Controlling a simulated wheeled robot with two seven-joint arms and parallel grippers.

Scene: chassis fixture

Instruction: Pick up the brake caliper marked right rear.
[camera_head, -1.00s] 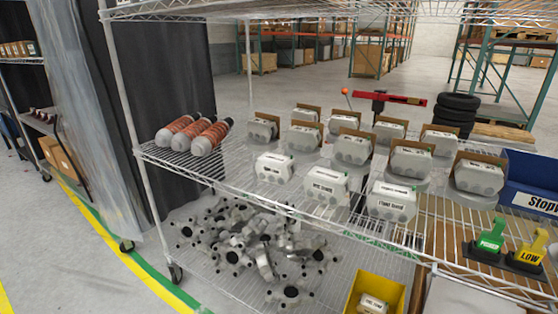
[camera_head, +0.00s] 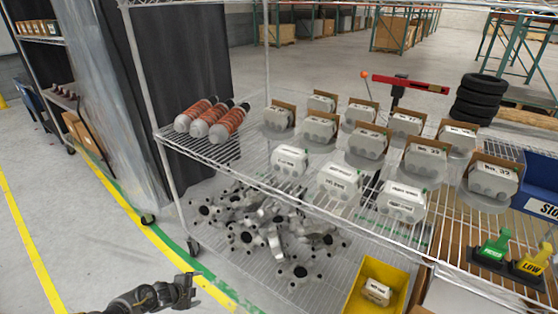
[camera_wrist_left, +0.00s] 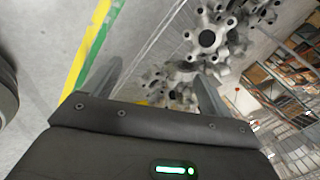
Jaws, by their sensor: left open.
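Light grey brake calipers stand on the wire shelf (camera_head: 262,178). Three in the front row, a left one (camera_head: 289,161), a middle one (camera_head: 340,183) and a right one (camera_head: 402,201), carry dark print on white labels. The print is too small to read surely, so I cannot tell which is marked right rear. Another labelled part (camera_head: 377,292) lies in a yellow bin (camera_head: 349,299). My left gripper (camera_head: 188,290) is low at the bottom left, clear of the shelf and calipers. In the left wrist view its jaws (camera_wrist_left: 157,88) are apart and empty. My right gripper is out of view.
Behind stand several calipers with brown backing (camera_head: 492,179). Orange-banded cylinders (camera_head: 212,120) lie at the shelf's left. Grey hub parts (camera_head: 265,232) fill the lower shelf.

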